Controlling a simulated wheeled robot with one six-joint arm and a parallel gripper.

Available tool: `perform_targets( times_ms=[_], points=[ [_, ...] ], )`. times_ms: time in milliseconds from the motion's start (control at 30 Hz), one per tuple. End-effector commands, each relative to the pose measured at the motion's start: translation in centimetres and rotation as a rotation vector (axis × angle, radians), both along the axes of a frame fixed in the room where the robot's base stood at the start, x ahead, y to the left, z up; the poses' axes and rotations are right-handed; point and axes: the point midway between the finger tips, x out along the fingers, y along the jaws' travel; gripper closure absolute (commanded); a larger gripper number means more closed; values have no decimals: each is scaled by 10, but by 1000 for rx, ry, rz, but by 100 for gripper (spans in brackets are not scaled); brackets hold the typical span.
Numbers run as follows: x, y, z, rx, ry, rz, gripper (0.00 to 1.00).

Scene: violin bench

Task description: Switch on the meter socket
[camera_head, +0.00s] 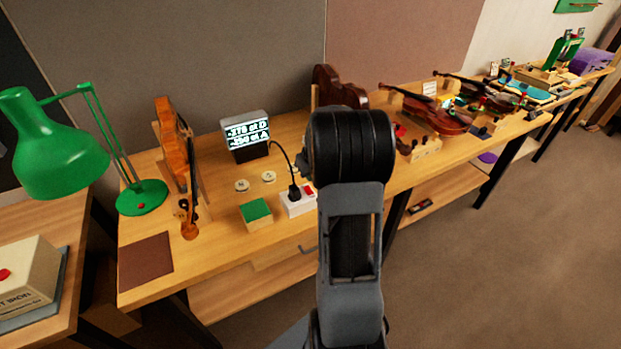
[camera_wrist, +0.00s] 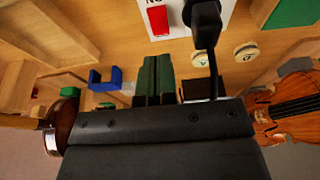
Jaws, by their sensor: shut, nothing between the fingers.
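The meter socket is a white block (camera_head: 299,206) on the bench with a red switch (camera_head: 308,190) at its right end. A black plug (camera_head: 294,192) stands in it, with a cable running to the meter (camera_head: 247,137), whose screen is lit with text. In the wrist view the red switch (camera_wrist: 158,19) is at the top, beside the black plug (camera_wrist: 204,24) and part of an upside-down label. My gripper (camera_wrist: 157,60) is shut and empty, its tips below the switch in that picture and apparently apart from it. In the head view my arm hides the gripper.
Round discs (camera_head: 268,176) and a green-topped block (camera_head: 256,213) lie near the socket. An upright violin (camera_head: 178,160) and a green lamp (camera_head: 141,197) stand to the left. More violins (camera_head: 433,110) lie to the right. A blue holder (camera_wrist: 105,80) shows in the wrist view.

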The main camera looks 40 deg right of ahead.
Motion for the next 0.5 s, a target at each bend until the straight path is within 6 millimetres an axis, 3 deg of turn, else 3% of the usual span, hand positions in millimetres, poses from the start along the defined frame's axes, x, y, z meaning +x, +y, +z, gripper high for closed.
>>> perform_targets(
  times_ms=[300,500],
  points=[
    [-28,4,51,-2,-4,-2,100],
    [-38,6,70,-1,-2,-3,100]
  ],
)
